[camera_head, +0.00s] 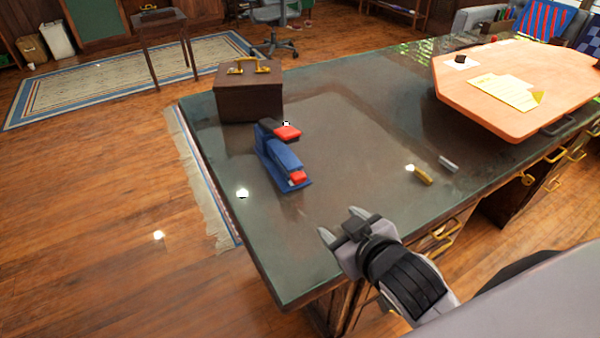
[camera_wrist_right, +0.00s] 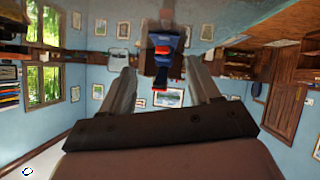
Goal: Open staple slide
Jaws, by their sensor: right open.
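A blue stapler with red parts (camera_head: 281,158) sits upright on the dark desk (camera_head: 340,120), near its left edge. Its red-topped black end points away from me and its other red end points toward me. In the right wrist view the stapler (camera_wrist_right: 165,58) shows beyond my fingers, between them. My right gripper (camera_head: 342,222) is over the near edge of the desk, apart from the stapler and to its lower right. Its two fingers are spread and nothing is between them. My left gripper is in neither view.
A brown box with a gold handle (camera_head: 248,92) stands behind the stapler. A gold cylinder (camera_head: 421,175) and a silver cylinder (camera_head: 449,164) lie to the right. A wooden board (camera_head: 520,118) with yellow paper lies at far right. The desk between stapler and gripper is clear.

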